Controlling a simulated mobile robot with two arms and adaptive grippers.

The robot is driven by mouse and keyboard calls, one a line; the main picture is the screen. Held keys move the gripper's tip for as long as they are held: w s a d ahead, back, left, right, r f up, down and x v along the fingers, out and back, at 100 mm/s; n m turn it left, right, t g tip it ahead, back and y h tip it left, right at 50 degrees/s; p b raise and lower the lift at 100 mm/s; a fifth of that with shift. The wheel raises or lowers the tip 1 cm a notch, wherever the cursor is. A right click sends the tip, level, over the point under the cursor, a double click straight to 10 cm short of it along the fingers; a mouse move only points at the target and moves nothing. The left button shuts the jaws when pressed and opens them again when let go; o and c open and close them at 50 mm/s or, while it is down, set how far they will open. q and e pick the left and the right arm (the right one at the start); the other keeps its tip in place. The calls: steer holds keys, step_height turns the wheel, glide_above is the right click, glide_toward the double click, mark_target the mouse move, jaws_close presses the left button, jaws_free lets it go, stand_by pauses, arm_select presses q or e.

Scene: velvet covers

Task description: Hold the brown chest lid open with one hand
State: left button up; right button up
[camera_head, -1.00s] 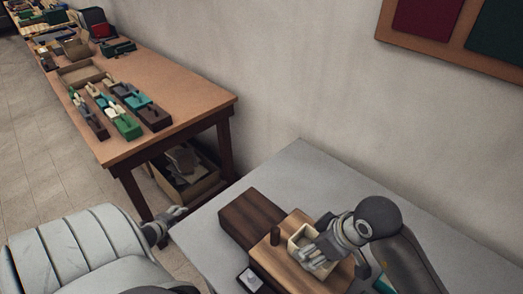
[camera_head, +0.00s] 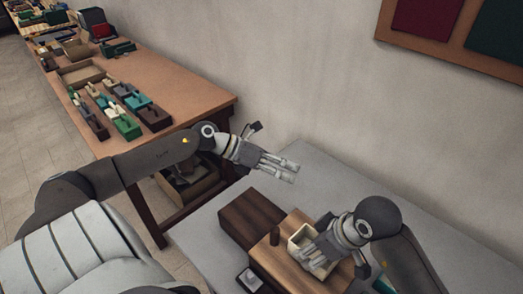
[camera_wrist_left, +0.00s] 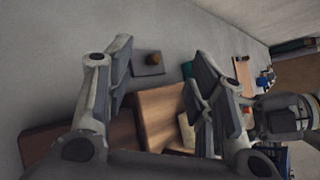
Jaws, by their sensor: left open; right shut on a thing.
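A dark brown wooden chest (camera_head: 246,216) sits on the grey table, with a lighter brown wooden block or lid (camera_head: 283,264) close against its right side; I cannot tell whether the lid is open. In the left wrist view the dark chest (camera_wrist_left: 75,143) and the lighter wood (camera_wrist_left: 160,112) show beyond the fingers. My left gripper (camera_head: 284,170) is open and empty, above and behind the chest. My right gripper (camera_head: 322,247) is shut on a small cream box (camera_head: 302,237) over the lighter wood; its fingers partly hide the box.
A short dark peg (camera_head: 276,236) stands on the lighter wood. A small dark tile (camera_head: 249,279) lies in front. The grey table (camera_head: 340,178) is clear toward the wall. A separate wooden table (camera_head: 185,90) at the left holds several small boxes.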

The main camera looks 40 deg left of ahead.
arm_select(q)
steer(key=s+d+r+m+g+y, duration=0.2)
steer(key=s+d+m+g, duration=0.2)
steer(key=s+d+m, duration=0.3)
steer(key=m+g+y, duration=0.2)
steer(key=m+y, duration=0.1)
steer(key=y, duration=0.1)
glide_toward(274, 234)
step_height(274, 234, down, 2)
steer(key=x, duration=0.7)
steer(key=w+x, duration=0.1)
steer(key=x, duration=0.2)
steer(key=shift+a+f, duration=0.15)
steer(key=shift+a, duration=0.1)
jaws_close()
steer(key=shift+a, duration=0.1)
